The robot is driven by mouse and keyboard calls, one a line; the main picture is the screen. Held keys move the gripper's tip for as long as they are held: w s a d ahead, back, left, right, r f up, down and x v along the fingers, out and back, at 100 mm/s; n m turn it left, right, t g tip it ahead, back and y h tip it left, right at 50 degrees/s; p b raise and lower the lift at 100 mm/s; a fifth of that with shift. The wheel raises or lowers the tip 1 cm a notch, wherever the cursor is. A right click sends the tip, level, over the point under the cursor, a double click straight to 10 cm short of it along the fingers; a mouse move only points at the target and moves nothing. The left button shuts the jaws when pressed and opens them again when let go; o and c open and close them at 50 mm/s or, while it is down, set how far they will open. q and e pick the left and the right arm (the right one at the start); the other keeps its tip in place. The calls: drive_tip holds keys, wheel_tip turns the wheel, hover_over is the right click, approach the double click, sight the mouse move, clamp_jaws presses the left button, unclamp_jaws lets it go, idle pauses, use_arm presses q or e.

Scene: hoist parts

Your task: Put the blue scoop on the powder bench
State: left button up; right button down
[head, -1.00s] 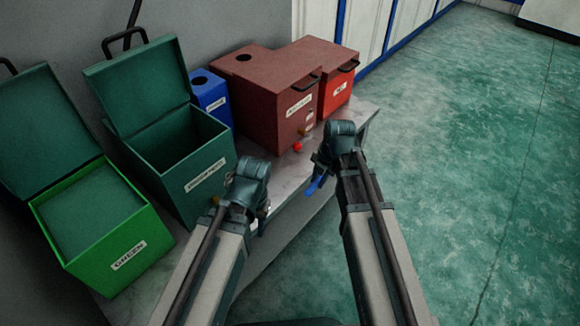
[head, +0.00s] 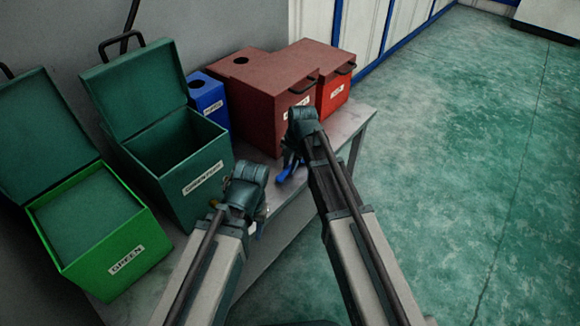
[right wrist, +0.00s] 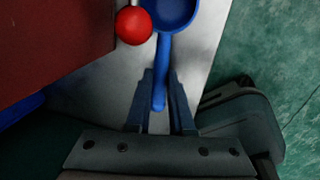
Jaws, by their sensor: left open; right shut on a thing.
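The blue scoop (right wrist: 161,72) is held by its handle between the fingers of my right gripper (right wrist: 160,95), its bowl pointing away at the top edge of the right wrist view. In the head view only a small blue part of the scoop (head: 285,173) shows under my right gripper (head: 291,160). The scoop is over the grey bench (head: 350,122); I cannot tell if it touches the top. My left gripper (head: 257,213) is open beside the dark green box, near the bench's front edge; its fingers are mostly hidden.
A red ball (right wrist: 134,25) is close beside the scoop's bowl. Brown-red box (head: 262,105), red box (head: 337,92) and blue box (head: 208,104) stand at the back. Open dark green (head: 190,160) and bright green (head: 115,250) boxes stand left. Open floor lies right.

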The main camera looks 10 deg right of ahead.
drive_tip(key=shift+s+f, duration=0.1)
drive_tip(key=shift+f, duration=0.05)
drive_tip(key=c, duration=1.2)
unclamp_jaws()
drive_tip(key=shift+f, duration=0.1)
drive_tip(key=shift+c, duration=0.2)
drive_tip(key=o, duration=0.5)
drive_tip(key=shift+c, duration=0.2)
wheel_tip(320, 180, up, 12)
drive_tip(key=s+d+p, duration=0.2)
drive_tip(key=p, duration=1)
drive_tip(key=s+a+m+g+h, duration=0.1)
drive_tip(key=s+a+m+h, duration=0.1)
drive_tip(key=s+m, duration=1.8)
drive_tip(key=m, duration=0.3)
drive_tip(key=shift+a+g+h, duration=0.3)
drive_tip(key=shift+g+h, duration=0.1)
